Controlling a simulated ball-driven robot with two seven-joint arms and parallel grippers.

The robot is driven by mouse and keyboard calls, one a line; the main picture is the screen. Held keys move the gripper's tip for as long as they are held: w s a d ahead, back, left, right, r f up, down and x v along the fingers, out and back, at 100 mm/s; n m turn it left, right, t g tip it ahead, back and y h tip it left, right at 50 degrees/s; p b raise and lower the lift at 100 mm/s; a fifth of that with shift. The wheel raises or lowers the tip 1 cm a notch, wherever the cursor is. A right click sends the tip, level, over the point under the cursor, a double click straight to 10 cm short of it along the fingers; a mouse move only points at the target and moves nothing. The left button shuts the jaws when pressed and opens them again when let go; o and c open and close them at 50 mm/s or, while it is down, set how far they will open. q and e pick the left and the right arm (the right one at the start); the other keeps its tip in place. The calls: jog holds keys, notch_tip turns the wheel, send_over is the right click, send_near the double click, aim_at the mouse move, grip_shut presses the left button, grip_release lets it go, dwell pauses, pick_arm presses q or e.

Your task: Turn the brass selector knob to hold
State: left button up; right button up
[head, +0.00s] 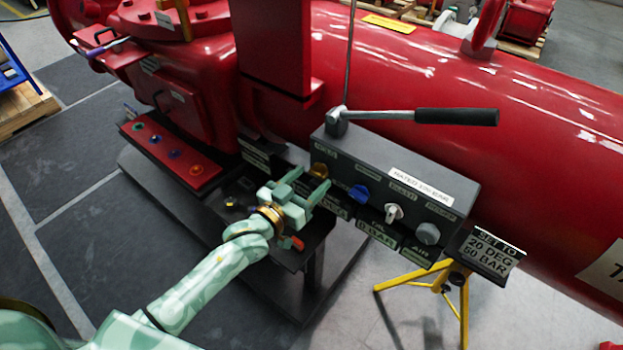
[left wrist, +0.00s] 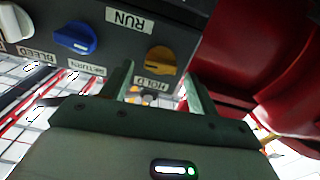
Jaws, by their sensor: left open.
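The brass selector knob (head: 319,170) sits at the left end of the grey control box's front face. In the left wrist view the brass knob (left wrist: 162,60) lies ahead of and between my two fingertips, with a RUN label (left wrist: 130,19) on one side and a HOLD label (left wrist: 151,86) on the other. Which label the knob points to is hard to tell. My left gripper (head: 311,180) is open and close in front of the knob; no grip on it shows. My right gripper is not in view.
The grey box (head: 400,170) also carries a blue knob (head: 359,193), a white knob (head: 393,212) and a grey knob (head: 428,233). A black-handled lever (head: 455,117) extends above it. A red cylinder lies behind. A yellow stand (head: 462,300) holds a sign at right.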

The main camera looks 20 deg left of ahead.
pick_arm(q)
jog(key=shift+w+d, duration=0.2)
jog(key=shift+w, duration=0.45)
jog(key=c, duration=1)
